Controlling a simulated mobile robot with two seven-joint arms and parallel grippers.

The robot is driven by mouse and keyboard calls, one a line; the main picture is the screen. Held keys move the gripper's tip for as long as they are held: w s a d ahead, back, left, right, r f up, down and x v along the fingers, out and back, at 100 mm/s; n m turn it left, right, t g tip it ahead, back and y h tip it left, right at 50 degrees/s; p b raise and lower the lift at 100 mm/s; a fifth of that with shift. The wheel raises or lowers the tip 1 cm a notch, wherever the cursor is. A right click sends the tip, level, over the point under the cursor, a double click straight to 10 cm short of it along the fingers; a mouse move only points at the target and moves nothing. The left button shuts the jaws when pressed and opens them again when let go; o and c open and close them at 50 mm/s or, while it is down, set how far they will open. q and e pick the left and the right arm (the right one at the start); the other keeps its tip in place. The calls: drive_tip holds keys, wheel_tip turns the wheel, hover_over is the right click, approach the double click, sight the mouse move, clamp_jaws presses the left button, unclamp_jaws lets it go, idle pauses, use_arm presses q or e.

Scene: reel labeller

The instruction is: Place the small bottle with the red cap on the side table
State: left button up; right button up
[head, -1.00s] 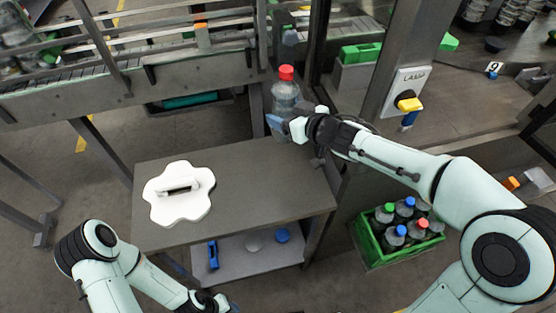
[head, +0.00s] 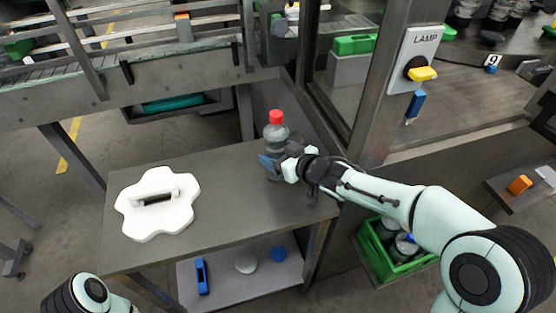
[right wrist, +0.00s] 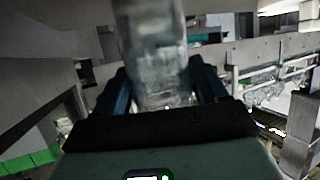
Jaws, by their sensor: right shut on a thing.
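The small clear bottle with the red cap (head: 276,128) is upright at the right rear part of the grey side table (head: 235,205). My right gripper (head: 276,164) is shut on the bottle's lower part. In the right wrist view the bottle (right wrist: 152,60) stands between the two dark blue fingers. Whether its base touches the tabletop is hidden by the gripper. Of my left arm only a pale part shows at the bottom left of the head view; its gripper is out of view.
A white flower-shaped piece with a handle (head: 157,204) lies on the table's left part. The lower shelf (head: 225,285) holds a blue item (head: 202,277) and two discs. A green crate (head: 374,258) with bottles stands on the right. A post with a yellow lamp switch (head: 421,73) rises behind.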

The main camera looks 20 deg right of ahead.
drive_tip(key=shift+f, duration=0.4)
drive_tip(key=shift+r, duration=0.1)
drive_tip(key=o, duration=1.5)
drive_tip(key=shift+f, duration=0.25)
